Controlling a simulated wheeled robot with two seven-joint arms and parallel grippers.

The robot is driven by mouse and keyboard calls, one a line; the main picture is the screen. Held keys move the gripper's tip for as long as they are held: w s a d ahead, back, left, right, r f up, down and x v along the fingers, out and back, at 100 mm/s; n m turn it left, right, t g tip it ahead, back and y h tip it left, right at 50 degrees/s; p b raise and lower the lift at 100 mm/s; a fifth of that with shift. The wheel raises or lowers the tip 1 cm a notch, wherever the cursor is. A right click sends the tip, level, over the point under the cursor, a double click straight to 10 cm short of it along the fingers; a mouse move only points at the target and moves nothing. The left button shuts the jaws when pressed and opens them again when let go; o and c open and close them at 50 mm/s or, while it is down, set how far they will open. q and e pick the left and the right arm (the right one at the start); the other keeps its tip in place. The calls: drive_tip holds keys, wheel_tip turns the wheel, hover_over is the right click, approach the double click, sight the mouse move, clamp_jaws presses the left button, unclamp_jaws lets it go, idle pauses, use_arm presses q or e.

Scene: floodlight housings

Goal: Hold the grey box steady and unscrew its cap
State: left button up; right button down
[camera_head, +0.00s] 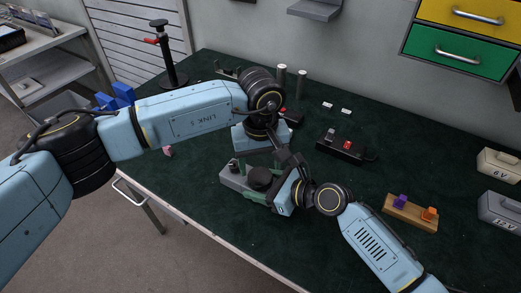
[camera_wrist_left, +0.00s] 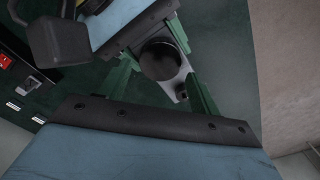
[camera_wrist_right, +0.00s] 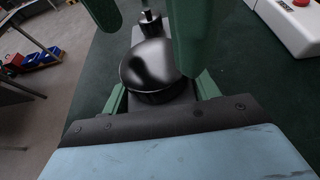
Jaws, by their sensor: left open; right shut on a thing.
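The grey box (camera_head: 233,178) lies near the table's front edge, with a round black cap (camera_head: 261,178) on top. The cap also shows in the left wrist view (camera_wrist_left: 161,60) and the right wrist view (camera_wrist_right: 152,67). My right gripper (camera_head: 264,192) is shut on the grey box, its green fingers low on both sides below the cap. My left gripper (camera_head: 252,160) is open above the box and cap; its green fingers hang at the top of the right wrist view (camera_wrist_right: 150,30). I cannot tell whether they touch the cap. Arms and grippers hide part of the box.
A black switch box (camera_head: 340,150) stands behind. A black stand (camera_head: 170,60) is at the back left.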

sight(260, 177)
use_arm(q)
drive_tip(key=shift+f, duration=1.4)
drive_tip(key=shift+c, duration=0.4)
drive_tip(key=c, duration=0.7)
drive_tip(key=n, duration=1)
drive_tip(key=shift+w+r+n, duration=0.1)
drive_tip(key=shift+n, duration=0.2)
drive_tip(key=n, duration=0.5)
use_arm(e)
drive_tip(key=shift+a, duration=0.1)
use_arm(q)
drive_tip(key=n, duration=0.7)
drive_tip(key=shift+a+r, duration=0.1)
drive_tip(key=shift+r, duration=0.1)
